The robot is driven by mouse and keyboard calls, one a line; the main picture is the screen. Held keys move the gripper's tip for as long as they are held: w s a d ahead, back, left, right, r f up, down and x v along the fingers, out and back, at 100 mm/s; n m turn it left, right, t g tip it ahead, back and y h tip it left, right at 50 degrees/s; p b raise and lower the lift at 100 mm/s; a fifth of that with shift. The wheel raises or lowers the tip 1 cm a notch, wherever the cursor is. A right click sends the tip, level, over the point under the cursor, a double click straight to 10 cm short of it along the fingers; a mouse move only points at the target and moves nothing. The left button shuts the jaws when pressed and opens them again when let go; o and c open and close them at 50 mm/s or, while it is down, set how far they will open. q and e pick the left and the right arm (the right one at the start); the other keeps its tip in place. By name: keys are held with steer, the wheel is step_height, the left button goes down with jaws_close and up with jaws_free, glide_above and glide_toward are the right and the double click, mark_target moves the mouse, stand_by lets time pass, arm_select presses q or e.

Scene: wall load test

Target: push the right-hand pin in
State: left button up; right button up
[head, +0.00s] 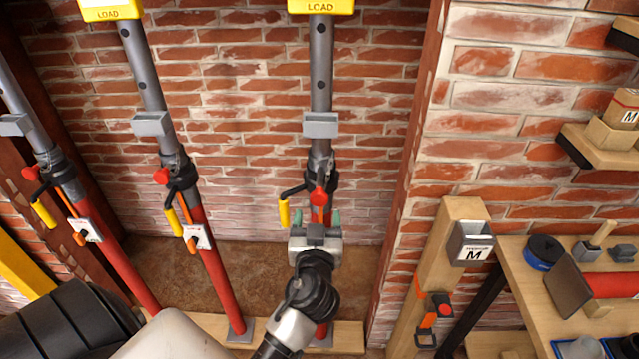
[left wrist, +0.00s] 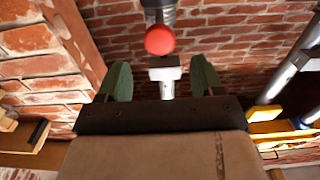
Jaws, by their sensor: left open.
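The right-hand prop (head: 320,75) is a grey tube over a red lower tube, standing upright against the brick wall. Its pin has a red knob (head: 319,197), which also shows in the left wrist view (left wrist: 159,40), above and between the two fingers. My left gripper (head: 317,216) is just below the knob in the head view, its green fingers apart with nothing between them. In the left wrist view the gripper (left wrist: 163,80) points toward the prop. I cannot tell how far the pin stands out. My right gripper is not in view.
A yellow handle (head: 284,212) hangs left of the right-hand prop's knob. A middle prop (head: 147,75) and a left prop (head: 27,95) have red knobs too. A wooden post (head: 436,270) and a cluttered workbench (head: 525,290) stand at right.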

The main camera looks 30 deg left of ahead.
mark_target(319, 200)
arm_select(q)
steer(key=p+x, duration=0.2)
steer(key=x, duration=0.5)
steer(key=shift+w+a+p, duration=0.2)
steer(key=shift+w+p, duration=0.15)
steer(key=shift+w+a, duration=0.3)
steer(key=shift+w, duration=0.25)
steer(key=shift+f, duration=0.1)
steer(key=shift+c, duration=0.4)
